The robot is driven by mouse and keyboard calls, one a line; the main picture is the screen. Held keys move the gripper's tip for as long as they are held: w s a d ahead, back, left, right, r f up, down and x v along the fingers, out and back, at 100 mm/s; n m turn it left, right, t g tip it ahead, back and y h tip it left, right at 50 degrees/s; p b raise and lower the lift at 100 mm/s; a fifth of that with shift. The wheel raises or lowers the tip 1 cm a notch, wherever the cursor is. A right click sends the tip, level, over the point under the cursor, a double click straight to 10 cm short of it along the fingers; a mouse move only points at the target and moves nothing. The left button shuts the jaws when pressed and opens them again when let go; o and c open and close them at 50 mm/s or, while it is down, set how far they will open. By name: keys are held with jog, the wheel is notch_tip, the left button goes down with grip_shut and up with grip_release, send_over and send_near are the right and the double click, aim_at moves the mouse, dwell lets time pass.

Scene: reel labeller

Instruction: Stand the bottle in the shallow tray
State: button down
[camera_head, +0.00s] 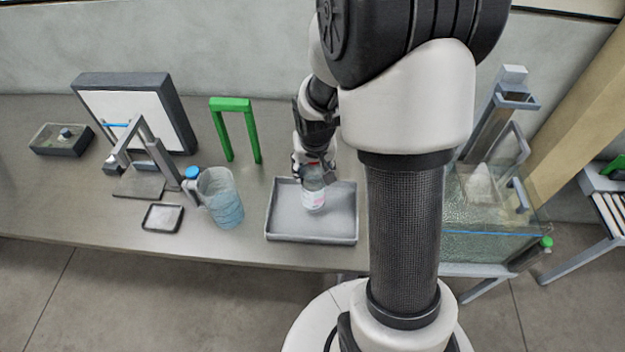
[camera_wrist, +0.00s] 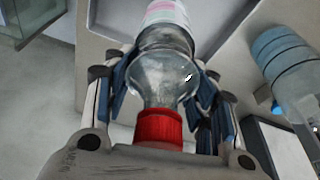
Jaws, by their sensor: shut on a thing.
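A clear bottle (camera_head: 314,190) with a red cap and a pale label is held by my gripper (camera_head: 314,172). In the wrist view the bottle (camera_wrist: 165,70) sits between the two blue-padded fingers of my gripper (camera_wrist: 168,95), with its red cap toward the camera. The shallow grey tray (camera_head: 285,228) lies on the bench, and the bottle is over its inside, roughly upright. I cannot tell whether the bottle's base touches the tray floor. The tray also shows behind the bottle in the wrist view (camera_wrist: 105,22).
Left of the tray stand a clear jug (camera_head: 222,200) with bluish contents and a small dark dish (camera_head: 162,218). A green arch (camera_head: 233,105) stands behind. A framed white panel (camera_head: 137,110) is farther left. A glass tank (camera_head: 490,215) stands on the right.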

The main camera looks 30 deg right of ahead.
jog(key=shift+f+b, duration=0.65)
jog(key=shift+f, duration=1.4)
jog(key=shift+f, duration=0.2)
jog(key=c, duration=0.7)
grip_release()
